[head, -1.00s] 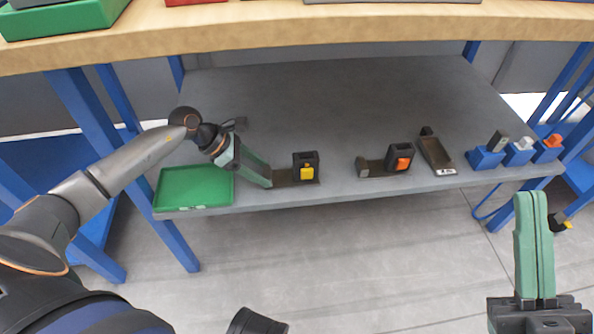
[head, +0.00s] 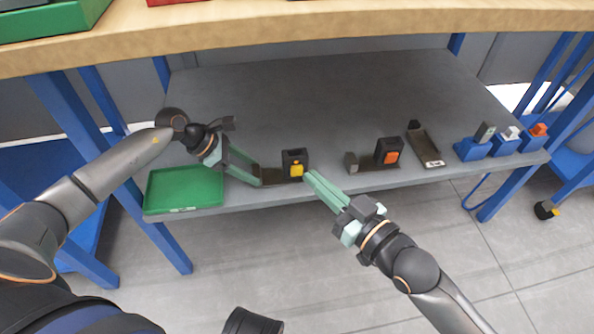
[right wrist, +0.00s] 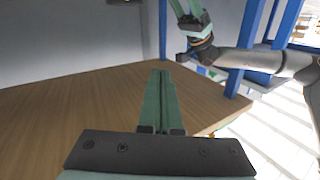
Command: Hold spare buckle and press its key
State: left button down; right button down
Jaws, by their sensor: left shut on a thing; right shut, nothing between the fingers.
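A dark buckle with a yellow key (head: 297,170) stands near the front edge of the grey shelf. My left gripper (head: 258,181) is shut on the left end of its flat brown plate (head: 272,175). My right gripper (head: 309,174) is shut and empty, its fingertips just right of the yellow key in the head view. I cannot tell whether they touch it. In the right wrist view, the shut right fingers (right wrist: 160,75) point away from the camera. The left gripper (right wrist: 190,15) shows at the top there, with its tips cut off.
A second dark buckle with an orange key (head: 391,157) stands to the right, beside a dark narrow tray (head: 424,145). Blue blocks (head: 474,150) with grey, white and orange tops stand farther right. A green tray (head: 184,207) lies at left. The shelf's back (head: 320,95) is clear.

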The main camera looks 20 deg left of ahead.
aim_at(297, 171)
pick_arm(q)
jog(key=shift+s+f, duration=0.15)
jog(key=shift+f, duration=0.1)
pick_arm(e)
notch_tip(297, 171, down, 12)
jog(key=g+h, duration=0.4)
jog(key=shift+s+a, duration=0.15)
jog(key=shift+a, duration=0.2)
jog(key=shift+r, duration=0.15)
jog(key=shift+w+a, duration=0.8)
jog(key=shift+w, duration=0.45)
jog(key=shift+w+a, duration=0.75)
jog(key=shift+w, duration=0.5)
jog(key=shift+w+a, duration=0.8)
jog(key=shift+w, duration=0.45)
jog(key=shift+w, duration=0.1)
jog(key=shift+w+a, duration=0.2)
jog(key=shift+w, duration=0.05)
